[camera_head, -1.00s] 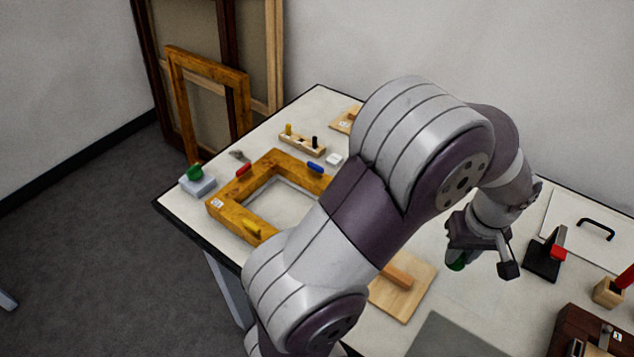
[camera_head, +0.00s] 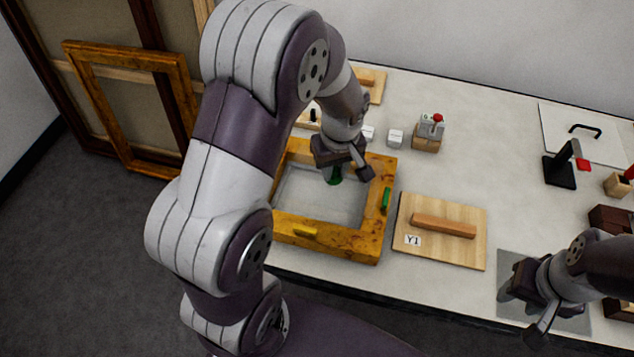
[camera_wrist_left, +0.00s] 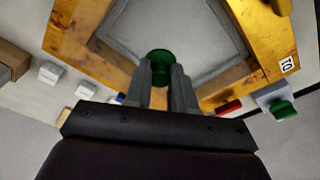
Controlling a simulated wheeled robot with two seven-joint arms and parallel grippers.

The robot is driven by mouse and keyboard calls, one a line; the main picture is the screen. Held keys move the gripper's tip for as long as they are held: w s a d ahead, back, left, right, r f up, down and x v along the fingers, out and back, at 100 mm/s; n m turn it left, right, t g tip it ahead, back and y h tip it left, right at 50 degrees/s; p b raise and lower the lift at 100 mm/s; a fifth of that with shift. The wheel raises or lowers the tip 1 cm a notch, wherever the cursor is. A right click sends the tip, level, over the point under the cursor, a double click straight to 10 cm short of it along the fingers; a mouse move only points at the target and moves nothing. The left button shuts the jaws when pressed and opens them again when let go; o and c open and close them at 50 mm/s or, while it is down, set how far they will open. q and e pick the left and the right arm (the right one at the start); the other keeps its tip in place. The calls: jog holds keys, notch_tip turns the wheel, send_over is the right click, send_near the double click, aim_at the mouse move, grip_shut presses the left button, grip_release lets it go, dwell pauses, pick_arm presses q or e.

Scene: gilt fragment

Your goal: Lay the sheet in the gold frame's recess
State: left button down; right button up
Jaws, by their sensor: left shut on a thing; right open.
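The gold frame (camera_head: 345,243) lies flat on the table, and part of it shows in the left wrist view (camera_wrist_left: 272,38). My left gripper (camera_head: 340,172) is over the frame's opening, towards its far right corner. It is shut on a green knob (camera_wrist_left: 160,62). A pale grey surface (camera_head: 315,200) shows inside the frame. My right gripper (camera_head: 528,308) is open and empty over a grey mat (camera_head: 515,262). My left arm hides the frame's left side.
A yellow clip (camera_head: 300,231) and a green clip (camera_head: 386,200) sit on the frame. A wooden board marked Y1 (camera_head: 470,255) lies to its right. A block with a red knob (camera_head: 430,132) and small white blocks (camera_head: 395,137) stand behind. A black stand (camera_head: 560,170) is further right.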

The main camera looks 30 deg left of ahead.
aim_at(321, 182)
pick_arm(q)
jog(key=shift+s+a+f, duration=0.4)
jog(key=shift+s+a, duration=0.1)
jog(key=shift+a, duration=0.1)
jog(key=shift+s+a+f, duration=0.4)
jog(key=shift+s+a, duration=0.05)
jog(key=shift+a, duration=0.1)
notch_tip(321, 182, down, 4)
jog(key=shift+d+f, duration=0.1)
jog(key=shift+d, duration=0.05)
jog(key=shift+f, duration=0.1)
jog(key=c, duration=0.9)
grip_release()
jog(key=shift+c, duration=0.2)
jog(key=r, duration=0.8)
jog(key=s+d+r, duration=0.1)
jog(key=r, duration=0.3)
jog(key=shift+p, duration=0.35)
jog(key=s+d+f+m+h, duration=0.1)
jog(key=s+d+m, duration=0.3)
jog(key=s+m, duration=0.4)
jog(key=shift+f+m, duration=0.45)
jog(key=shift+m, duration=0.35)
